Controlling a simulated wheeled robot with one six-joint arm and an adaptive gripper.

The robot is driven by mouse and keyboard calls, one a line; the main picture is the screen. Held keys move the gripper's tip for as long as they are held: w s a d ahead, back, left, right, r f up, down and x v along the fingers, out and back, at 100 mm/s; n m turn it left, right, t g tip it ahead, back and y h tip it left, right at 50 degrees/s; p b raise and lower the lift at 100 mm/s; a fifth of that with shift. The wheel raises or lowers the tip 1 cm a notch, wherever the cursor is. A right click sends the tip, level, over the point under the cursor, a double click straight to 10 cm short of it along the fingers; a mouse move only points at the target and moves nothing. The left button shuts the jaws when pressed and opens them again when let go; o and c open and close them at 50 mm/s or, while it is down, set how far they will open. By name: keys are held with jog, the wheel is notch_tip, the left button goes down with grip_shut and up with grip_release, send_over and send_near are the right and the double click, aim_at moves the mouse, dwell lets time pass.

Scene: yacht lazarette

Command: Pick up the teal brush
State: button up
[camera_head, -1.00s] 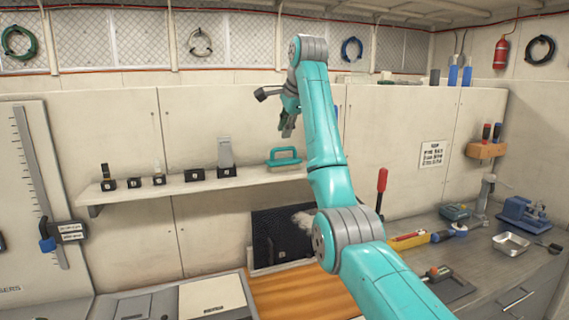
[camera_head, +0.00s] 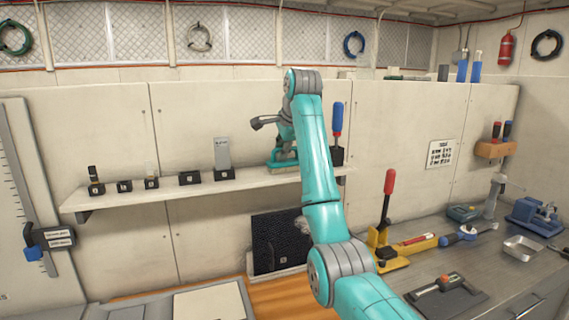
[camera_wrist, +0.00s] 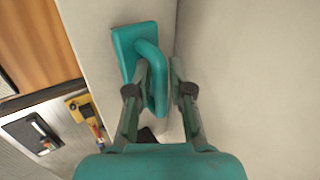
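The teal brush (camera_head: 276,163) sits on the wall shelf at its right part, partly hidden behind my arm in the head view. In the wrist view the brush (camera_wrist: 126,50) shows a flat base and a raised loop handle. My gripper (camera_wrist: 158,72) is open, with one finger on each side of the handle. I cannot tell whether either finger touches it. In the head view my gripper (camera_head: 282,150) is down at the brush, its fingers mostly hidden.
The shelf (camera_head: 150,191) also bears several small black holders (camera_head: 190,178) to the left. A blue-handled tool (camera_head: 338,118) stands in a holder to the right. The wall is close behind. A red-handled tool (camera_head: 389,182) rises from the bench below.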

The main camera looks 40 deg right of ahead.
grip_shut()
jog(key=shift+r, duration=0.15)
